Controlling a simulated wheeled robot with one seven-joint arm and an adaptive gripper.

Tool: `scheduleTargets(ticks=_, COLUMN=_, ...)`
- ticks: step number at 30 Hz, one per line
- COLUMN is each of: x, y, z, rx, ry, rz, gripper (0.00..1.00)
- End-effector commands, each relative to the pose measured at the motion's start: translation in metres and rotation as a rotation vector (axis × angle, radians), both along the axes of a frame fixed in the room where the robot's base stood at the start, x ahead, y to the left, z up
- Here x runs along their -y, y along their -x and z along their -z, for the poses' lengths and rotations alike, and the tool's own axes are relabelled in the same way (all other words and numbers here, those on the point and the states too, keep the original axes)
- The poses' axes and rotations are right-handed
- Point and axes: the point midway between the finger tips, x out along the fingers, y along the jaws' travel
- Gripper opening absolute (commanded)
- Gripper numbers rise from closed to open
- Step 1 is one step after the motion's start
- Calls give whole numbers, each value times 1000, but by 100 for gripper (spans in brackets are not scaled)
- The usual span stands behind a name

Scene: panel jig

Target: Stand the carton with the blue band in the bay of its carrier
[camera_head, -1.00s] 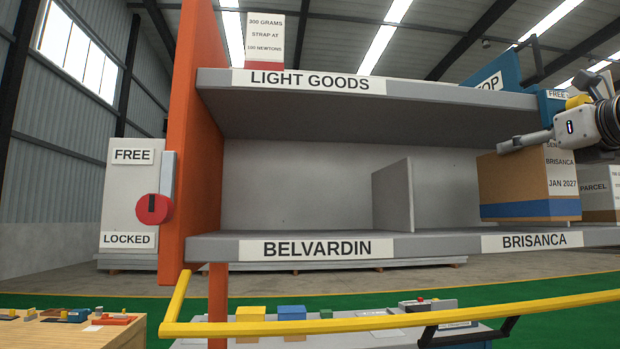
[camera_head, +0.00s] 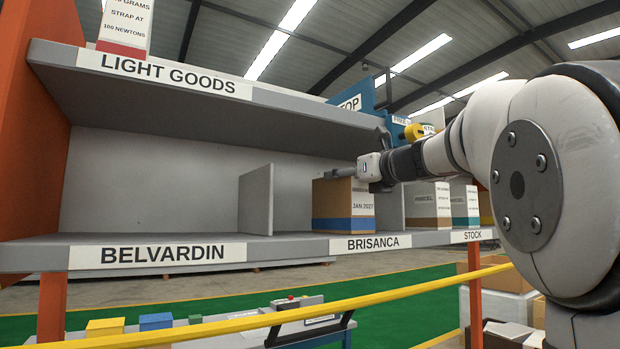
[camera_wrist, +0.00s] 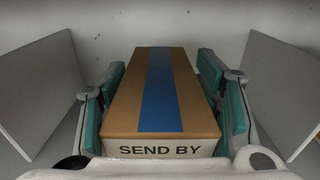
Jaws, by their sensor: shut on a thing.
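The carton with the blue band (camera_head: 333,200) is brown and stands upright inside the bay labelled BRISANCA (camera_head: 372,244), right of a grey divider (camera_head: 256,200). My gripper (camera_head: 345,174) is shut on the carton near its top. In the wrist view the carton (camera_wrist: 127,95) lies between teal finger pads on both sides, with blue tape along its top and a SEND BY label on its near face. Grey dividers stand apart from it on both sides. Whether its base touches the shelf floor (camera_head: 290,240) is unclear. The far fingertip is hidden in the head view.
An upper shelf (camera_head: 200,108) labelled LIGHT GOODS overhangs the bays. The BELVARDIN bay (camera_head: 140,190) is empty. Other parcels (camera_head: 428,205) stand to the right in the STOCK section. A yellow rail (camera_head: 300,320) runs in front of the rack. My arm covers the right side.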

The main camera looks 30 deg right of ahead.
Motion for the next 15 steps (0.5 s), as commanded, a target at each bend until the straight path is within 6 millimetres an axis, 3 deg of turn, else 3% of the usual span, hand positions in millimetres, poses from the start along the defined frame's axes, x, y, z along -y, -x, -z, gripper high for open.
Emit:
scheduleTargets(ticks=5, x=0, y=1, z=-1, rx=2, ry=1, rz=0, gripper=0)
scheduleTargets(ticks=6, x=0, y=0, z=1, rx=0, ry=1, rz=0, gripper=59)
scheduleTargets(ticks=9, x=0, y=1, z=1, rx=0, ry=1, rz=0, gripper=82)
scheduleTargets(ticks=15, x=0, y=1, z=1, rx=0, ry=1, rz=0, gripper=84)
